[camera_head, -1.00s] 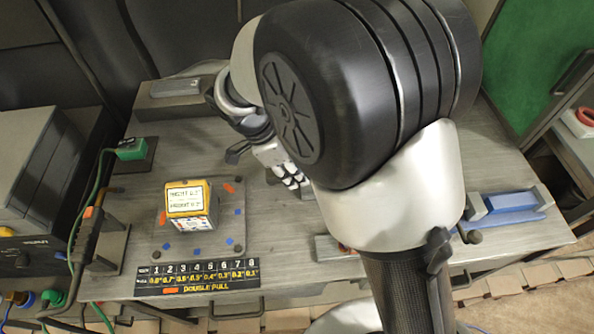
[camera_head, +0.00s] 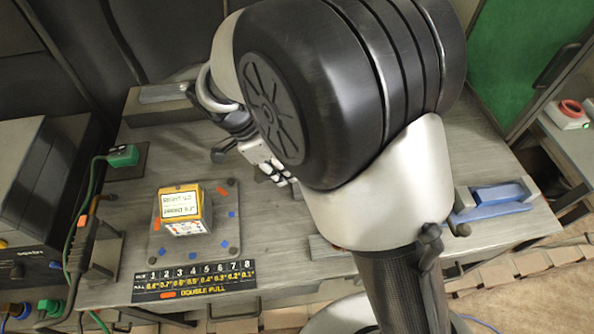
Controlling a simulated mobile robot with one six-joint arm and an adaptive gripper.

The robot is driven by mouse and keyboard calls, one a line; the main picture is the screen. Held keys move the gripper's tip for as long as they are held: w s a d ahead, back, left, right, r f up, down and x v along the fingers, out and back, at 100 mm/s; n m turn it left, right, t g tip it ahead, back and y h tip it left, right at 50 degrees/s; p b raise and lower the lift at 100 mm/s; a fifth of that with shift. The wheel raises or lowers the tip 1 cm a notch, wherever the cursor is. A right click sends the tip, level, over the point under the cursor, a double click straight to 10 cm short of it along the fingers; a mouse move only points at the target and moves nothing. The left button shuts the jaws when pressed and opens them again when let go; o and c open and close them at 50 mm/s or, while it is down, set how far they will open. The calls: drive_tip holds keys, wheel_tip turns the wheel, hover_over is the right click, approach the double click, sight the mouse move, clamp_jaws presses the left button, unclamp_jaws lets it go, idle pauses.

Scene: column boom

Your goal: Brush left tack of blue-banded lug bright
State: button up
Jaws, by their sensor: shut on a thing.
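My gripper (camera_head: 266,162) is in the middle of the picture, above the grey table (camera_head: 330,272), partly behind my dark arm joint. Its pale and dark fingers show below the wrist. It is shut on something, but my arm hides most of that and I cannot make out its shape. No blue-banded lug or left tack can be told apart; my arm covers the table's middle. A square grey plate (camera_head: 160,253) with small blue and orange marks lies left of my gripper, apart from it.
A black number chart (camera_head: 194,281) lies at the table's front edge. A blue piece in a grey holder (camera_head: 500,197) sits at the right. A long dark block (camera_head: 158,108) is at the back left. Cables and a green connector (camera_head: 122,156) are at the left.

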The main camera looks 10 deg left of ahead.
drive_tip(key=shift+b+x, duration=1.1)
drive_tip(key=shift+x, duration=0.3)
drive_tip(key=shift+b+x, duration=0.55)
drive_tip(key=shift+x, duration=0.8)
drive_tip(key=shift+a, duration=0.1)
drive_tip(key=shift+f, duration=0.3)
drive_tip(key=shift+s, duration=0.1)
